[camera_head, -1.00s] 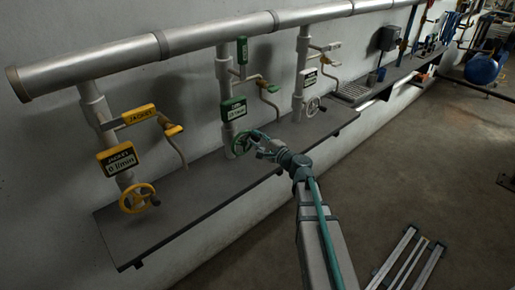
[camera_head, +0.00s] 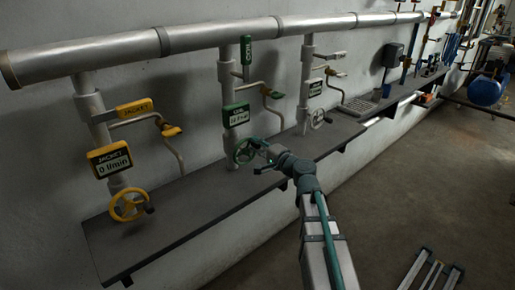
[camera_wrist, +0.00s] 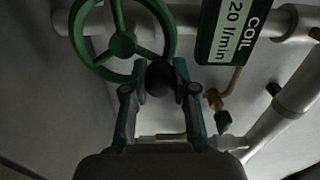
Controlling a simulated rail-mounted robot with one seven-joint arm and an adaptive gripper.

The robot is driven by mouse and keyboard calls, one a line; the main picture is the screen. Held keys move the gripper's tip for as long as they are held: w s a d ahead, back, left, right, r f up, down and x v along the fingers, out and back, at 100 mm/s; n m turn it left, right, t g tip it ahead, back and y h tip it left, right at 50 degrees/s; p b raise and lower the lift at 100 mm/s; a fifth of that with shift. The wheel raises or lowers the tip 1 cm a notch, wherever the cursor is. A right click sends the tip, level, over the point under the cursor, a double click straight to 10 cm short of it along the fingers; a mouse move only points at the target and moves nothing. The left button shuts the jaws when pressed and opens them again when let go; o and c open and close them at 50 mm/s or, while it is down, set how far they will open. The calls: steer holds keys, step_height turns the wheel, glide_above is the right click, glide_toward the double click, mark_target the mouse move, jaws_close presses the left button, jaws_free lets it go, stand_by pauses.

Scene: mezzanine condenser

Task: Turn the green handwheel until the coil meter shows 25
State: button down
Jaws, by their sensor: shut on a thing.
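The green handwheel (camera_head: 241,152) sits low on the middle pipe, above the shelf; its rim and spokes show at the upper left of the wrist view (camera_wrist: 122,43). My gripper (camera_head: 262,160) is at the wheel's right side. In the wrist view, its two fingers (camera_wrist: 160,92) are shut on the wheel's dark round knob (camera_wrist: 160,78). The coil meter (camera_head: 236,116) is a green-framed plate above the wheel. In the wrist view the meter (camera_wrist: 230,28) is tilted, partly cut off at the top, and reads 20 l/min.
A yellow jacket meter (camera_head: 110,160) reading 0 l/min and a yellow handwheel (camera_head: 128,204) are at left. A grey handwheel (camera_head: 318,118) stands to the right. The dark shelf (camera_head: 190,205) runs below, and a thick pipe (camera_head: 215,40) runs above.

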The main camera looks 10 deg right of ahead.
steer(key=c, duration=0.9)
jaws_free()
steer(key=v, duration=1.2)
